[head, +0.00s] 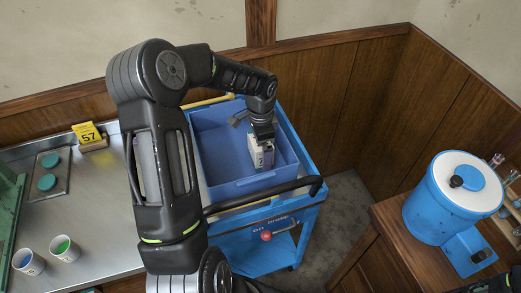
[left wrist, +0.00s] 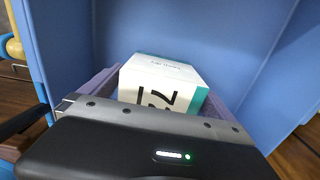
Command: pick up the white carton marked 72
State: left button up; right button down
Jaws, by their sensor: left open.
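The white carton (head: 255,152) stands in the blue bin on the cart, toward its right side. In the left wrist view the carton (left wrist: 160,82) shows a white top, large dark digits on its near face and a teal side. My left gripper (head: 262,142) reaches down into the bin from above, right at the carton. Its jaws are open, with purplish fingers showing on both sides of the carton in the left wrist view. The carton's lower part is hidden behind the gripper body there. My right gripper is not seen.
The blue bin (head: 226,184) has raised walls around the carton and sits on a blue cart with a dark handle (head: 290,190). A metal counter with cups (head: 65,248) and a yellow 57 sign (head: 87,133) is at left. A blue drum (head: 440,215) stands at right.

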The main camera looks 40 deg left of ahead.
pick_arm(q)
jog(key=c, duration=1.5)
